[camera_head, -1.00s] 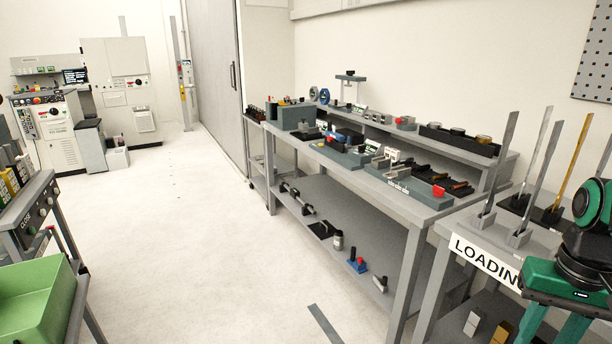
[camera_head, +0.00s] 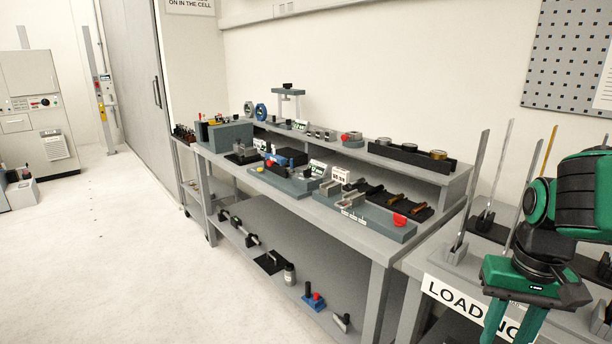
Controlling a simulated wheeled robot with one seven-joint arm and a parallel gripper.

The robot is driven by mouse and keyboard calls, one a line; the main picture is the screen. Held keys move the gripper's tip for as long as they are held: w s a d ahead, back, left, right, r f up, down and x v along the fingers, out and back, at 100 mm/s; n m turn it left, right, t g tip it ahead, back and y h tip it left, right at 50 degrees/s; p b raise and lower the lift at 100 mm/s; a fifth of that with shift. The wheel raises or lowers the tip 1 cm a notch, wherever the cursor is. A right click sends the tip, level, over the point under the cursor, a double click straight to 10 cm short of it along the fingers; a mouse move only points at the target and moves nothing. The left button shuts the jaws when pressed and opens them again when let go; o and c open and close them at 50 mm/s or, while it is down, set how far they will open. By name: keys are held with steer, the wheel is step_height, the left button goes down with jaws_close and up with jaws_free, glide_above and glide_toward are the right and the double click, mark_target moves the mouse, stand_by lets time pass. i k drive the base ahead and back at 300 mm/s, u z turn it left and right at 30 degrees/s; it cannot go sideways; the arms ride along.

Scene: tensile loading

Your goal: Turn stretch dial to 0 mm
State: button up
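No thing is readably marked as the stretch dial, and I cannot tell which one it is. On the grey bench a teal-grey fixture (camera_head: 375,222) carries a red knob (camera_head: 399,220) at its right end and small white labels too small to read. Two round blue-rimmed items (camera_head: 261,111) stand at the back left of the raised shelf. My gripper (camera_head: 512,334) hangs at the lower right in front of the loading table, well right of the fixture. Its two green fingers are apart with nothing seen between them; their tips run to or past the frame's bottom edge.
The grey bench (camera_head: 330,232) has a lower shelf (camera_head: 262,262) with several loose items. The loading table (camera_head: 415,262) with upright metal strips stands close at the right, near my arm. The floor (camera_head: 110,250) at the left is clear. Machines (camera_head: 40,110) stand far left.

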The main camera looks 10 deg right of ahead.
mark_target(307, 172)
steer(key=u, duration=0.3)
steer(key=i, duration=1.2)
steer(key=z, duration=0.05)
